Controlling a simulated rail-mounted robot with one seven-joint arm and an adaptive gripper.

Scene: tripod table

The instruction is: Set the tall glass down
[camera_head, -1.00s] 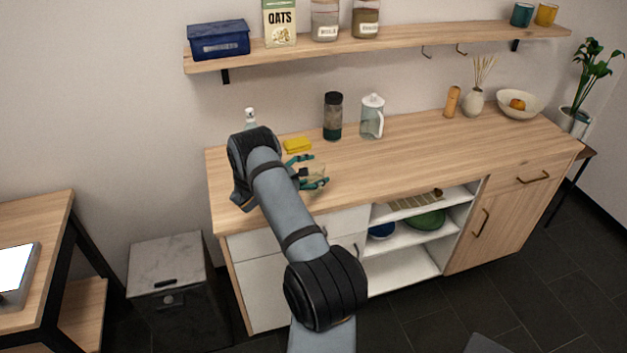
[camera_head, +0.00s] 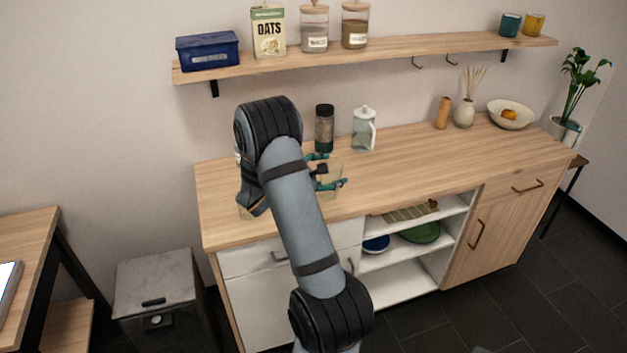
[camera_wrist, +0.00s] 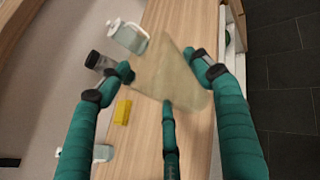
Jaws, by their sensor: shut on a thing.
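The tall glass (camera_wrist: 166,78) is clear and faintly tinted. In the wrist view it sits between the teal fingers of my gripper (camera_wrist: 162,68), which is shut on it. In the head view the glass (camera_head: 331,174) shows faintly between the teal fingers of my gripper (camera_head: 327,171), over the left half of the wooden counter (camera_head: 420,160). It looks roughly upright there. I cannot tell whether its base touches the counter. My arm hides part of the counter's left end.
A yellow sponge (camera_wrist: 122,112) lies nearby in the wrist view. A wooden shaker (camera_head: 442,113), vase (camera_head: 464,113) and bowl (camera_head: 511,115) stand farther right. The counter's middle is clear.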

